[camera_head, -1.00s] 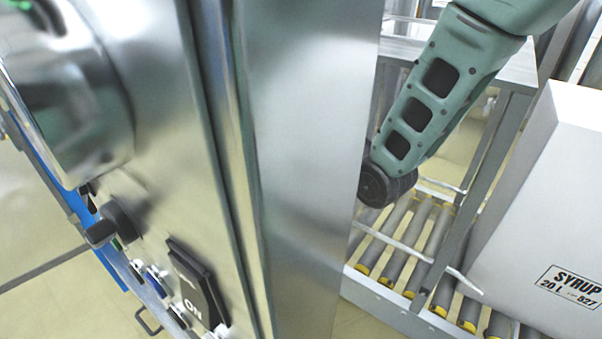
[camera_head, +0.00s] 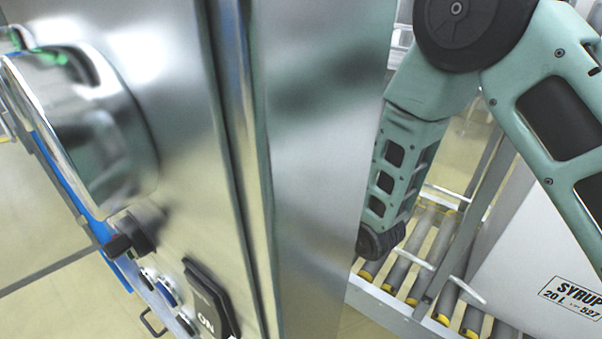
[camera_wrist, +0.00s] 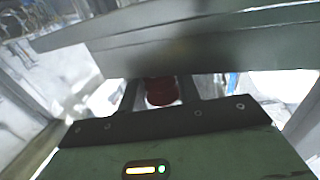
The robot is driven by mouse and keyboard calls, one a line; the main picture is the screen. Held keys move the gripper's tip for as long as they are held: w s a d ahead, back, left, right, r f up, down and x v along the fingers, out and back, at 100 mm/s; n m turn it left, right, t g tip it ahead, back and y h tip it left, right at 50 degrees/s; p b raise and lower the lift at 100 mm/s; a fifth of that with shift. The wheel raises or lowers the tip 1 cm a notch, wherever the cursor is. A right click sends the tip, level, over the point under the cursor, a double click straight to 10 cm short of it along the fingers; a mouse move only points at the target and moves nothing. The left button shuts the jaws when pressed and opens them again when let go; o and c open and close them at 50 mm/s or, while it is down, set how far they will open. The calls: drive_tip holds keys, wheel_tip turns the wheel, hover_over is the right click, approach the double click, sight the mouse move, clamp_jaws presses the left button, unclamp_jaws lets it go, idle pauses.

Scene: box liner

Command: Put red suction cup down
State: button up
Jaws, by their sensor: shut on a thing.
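In the wrist view, my gripper (camera_wrist: 161,92) shows with its two dark fingers on either side of the red suction cup (camera_wrist: 161,92). The gripper is shut on the cup. The cup looks dark red and ribbed, and its upper part is in shadow. A wide grey metal edge (camera_wrist: 190,45) crosses the view just beyond the fingers, and I cannot tell whether the cup touches it. In the head view, my gripper and the cup are hidden behind the tall steel cabinet.
The steel cabinet (camera_head: 310,130) fills the middle of the head view, with a black ON switch (camera_head: 208,305) and knob (camera_head: 136,232) on its face. A roller conveyor (camera_head: 405,255) and a white SYRUP box (camera_head: 520,250) stand at the right.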

drive_tip(key=shift+f+b, duration=0.35)
drive_tip(key=shift+b, duration=0.15)
drive_tip(key=o, duration=1)
drive_tip(key=shift+c, duration=0.2)
